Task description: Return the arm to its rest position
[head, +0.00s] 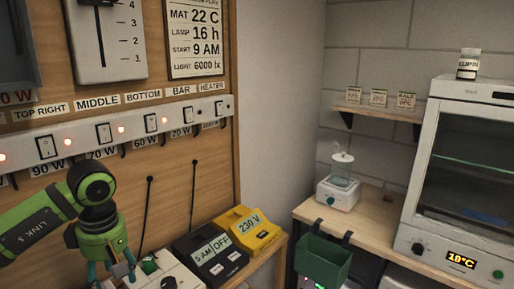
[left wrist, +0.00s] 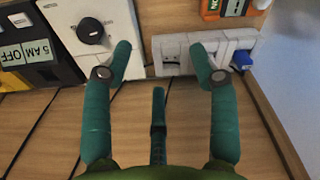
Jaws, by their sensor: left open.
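My left arm (head: 35,222), green with black joints, comes in from the left in the head view, in front of the wooden panel. My left gripper (head: 110,268) points down at the bottom left, over the devices on the bench. The left fingertip overlaps the edge of a white box with a black knob (left wrist: 91,30). The right fingertip overlaps a white socket block (left wrist: 178,52). I cannot tell whether either touches. My right gripper is not in view.
A switch strip (head: 75,142) runs along the panel behind the arm. A black timer (head: 208,256) and yellow 230 V box (head: 248,229) stand right of the gripper. A blue plug (left wrist: 241,58) sits in the socket block. A green bin (head: 322,262) and glass-doored cabinet (head: 425,150) are farther right.

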